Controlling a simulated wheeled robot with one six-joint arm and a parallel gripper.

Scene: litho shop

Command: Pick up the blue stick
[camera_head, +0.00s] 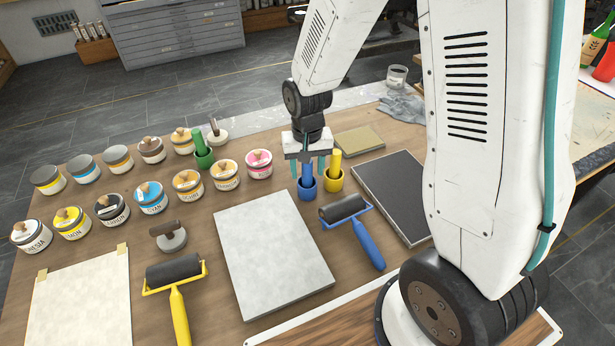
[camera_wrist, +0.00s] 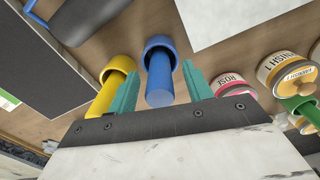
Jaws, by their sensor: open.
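The blue stick (camera_head: 307,173) stands in a small blue cup (camera_head: 307,190) on the wooden table in the head view. In the wrist view the blue stick (camera_wrist: 160,82) rises from the blue cup (camera_wrist: 158,46) and lies between my fingertips. My gripper (camera_head: 308,163) is above the blue cup, with its teal fingers on either side of the stick. In the wrist view my gripper (camera_wrist: 158,88) is open, with gaps between both fingers and the stick. The left finger overlaps the neighbouring yellow stick (camera_wrist: 106,92) in that view.
A yellow cup (camera_head: 334,182) with its yellow stick stands close to the right of the blue cup. A pink ink can (camera_head: 259,163) is to the left. A blue-handled roller (camera_head: 345,208) and a grey slab (camera_head: 272,255) lie in front. A green cup (camera_head: 204,159) stands further left.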

